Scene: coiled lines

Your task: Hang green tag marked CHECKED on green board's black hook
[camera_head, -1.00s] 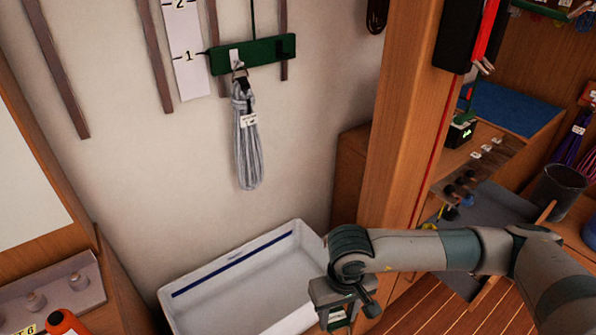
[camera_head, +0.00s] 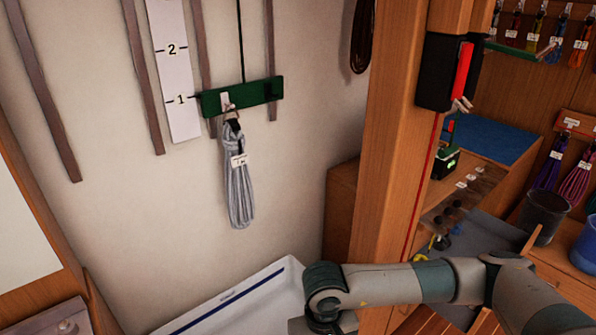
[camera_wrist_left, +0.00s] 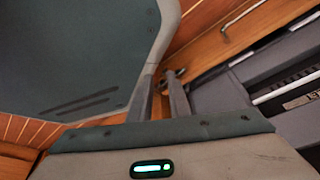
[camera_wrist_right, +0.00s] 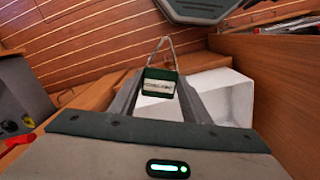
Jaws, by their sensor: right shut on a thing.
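The green board (camera_head: 243,96) hangs against the wall in the head view. A small dark shape at its right part looks like the black hook (camera_head: 271,89). A grey coiled line (camera_head: 238,185) with a white label hangs from the pale hook (camera_head: 226,101) on the board's left part. My right gripper (camera_wrist_right: 160,90) is shut on the green tag (camera_wrist_right: 160,73), which has a white face and a thin wire loop standing above it. Its lettering is too small to read. My left gripper (camera_wrist_left: 160,76) shows a narrow gap between its fingers and holds nothing visible.
A white tray (camera_head: 240,303) with a blue stripe lies below the board. A wooden post (camera_head: 390,160) with a black and red device (camera_head: 447,75) stands to the right. Shelves with coiled lines are farther right.

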